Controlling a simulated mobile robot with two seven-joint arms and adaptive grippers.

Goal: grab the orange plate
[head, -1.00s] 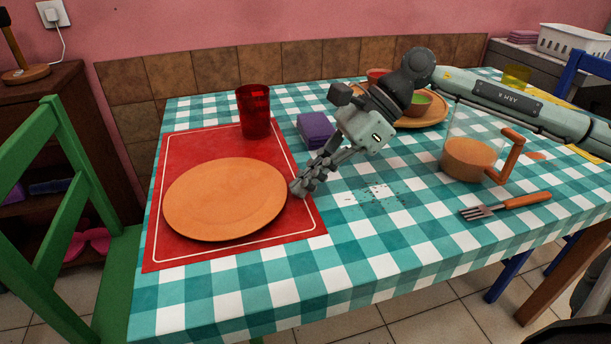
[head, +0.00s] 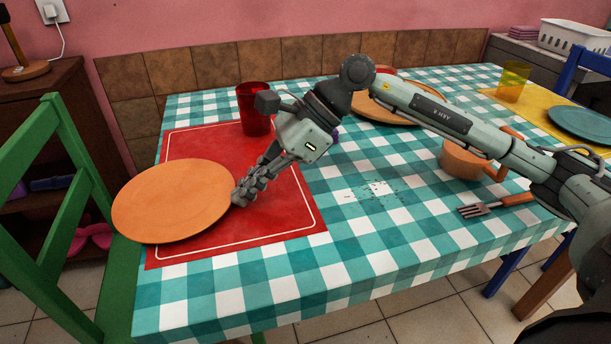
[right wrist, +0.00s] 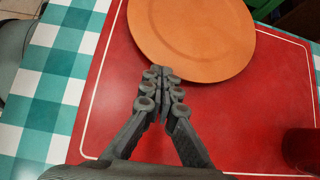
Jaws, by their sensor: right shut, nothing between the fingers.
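The orange plate (head: 172,201) lies at the left end of the table, partly on the red placemat (head: 275,222) and reaching past the table's left edge. My right gripper (head: 238,199) is shut and empty, with its fingertips at the plate's right rim. In the right wrist view the plate (right wrist: 192,35) is at the top, and the gripper's closed fingertips (right wrist: 160,72) are at its near rim. I cannot tell whether they touch it or sit slightly above. My left gripper is not in view.
A green chair (head: 60,200) is beside the left table edge, close to the overhanging plate. A fork (head: 497,204) and a mug (head: 462,162) are to the right. The front middle of the tablecloth is clear.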

